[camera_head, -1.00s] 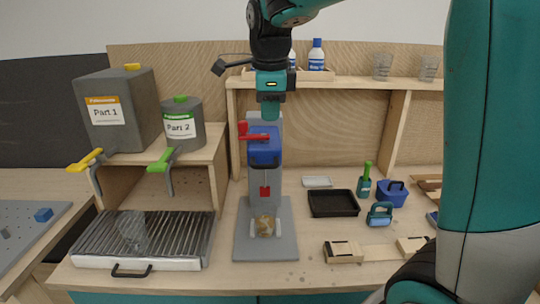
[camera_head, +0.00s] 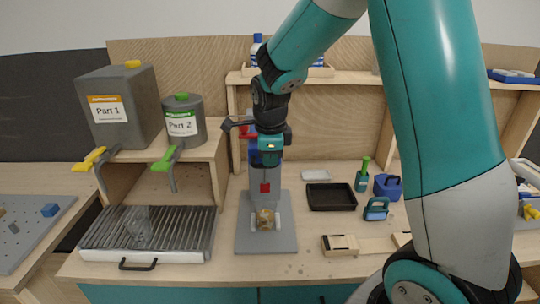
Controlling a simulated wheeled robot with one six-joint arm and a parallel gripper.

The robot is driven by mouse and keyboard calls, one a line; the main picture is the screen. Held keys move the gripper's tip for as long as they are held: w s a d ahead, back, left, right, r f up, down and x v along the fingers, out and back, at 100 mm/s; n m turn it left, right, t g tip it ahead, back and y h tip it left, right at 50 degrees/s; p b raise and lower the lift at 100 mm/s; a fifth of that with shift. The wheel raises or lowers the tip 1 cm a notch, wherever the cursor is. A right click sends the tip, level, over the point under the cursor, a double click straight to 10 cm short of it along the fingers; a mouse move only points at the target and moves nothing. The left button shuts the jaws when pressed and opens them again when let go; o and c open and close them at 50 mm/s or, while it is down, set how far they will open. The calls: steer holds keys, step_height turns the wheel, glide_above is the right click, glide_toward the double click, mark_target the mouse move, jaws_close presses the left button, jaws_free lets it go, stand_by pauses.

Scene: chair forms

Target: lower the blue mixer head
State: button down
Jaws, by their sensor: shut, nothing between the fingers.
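The blue mixer head (camera_head: 254,150) is on a grey upright stand (camera_head: 266,180) in the middle of the bench. Most of the head is hidden behind my gripper, and only a blue strip shows at its left. A red lever (camera_head: 245,131) shows at the upper left of the head. My gripper (camera_head: 270,160) is shut and empty, pointing down in front of the head; I cannot tell whether it touches it. Below, a small brownish vessel (camera_head: 265,219) stands on the grey base plate (camera_head: 266,242) between two light holders.
Grey Part 1 (camera_head: 122,108) and Part 2 (camera_head: 184,122) containers stand on a wooden shelf at the left. A slatted tray (camera_head: 140,256) lies below them. My arm covers the right side.

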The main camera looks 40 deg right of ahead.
step_height(320, 180, down, 14)
steer(key=b, duration=1)
steer(key=shift+b, duration=0.4)
steer(key=shift+s, duration=0.15)
step_height(320, 180, up, 14)
steer(key=s+a+p, duration=0.1)
steer(key=s, duration=0.1)
steer(key=shift+a+r, duration=0.2)
steer(key=shift+a, duration=0.05)
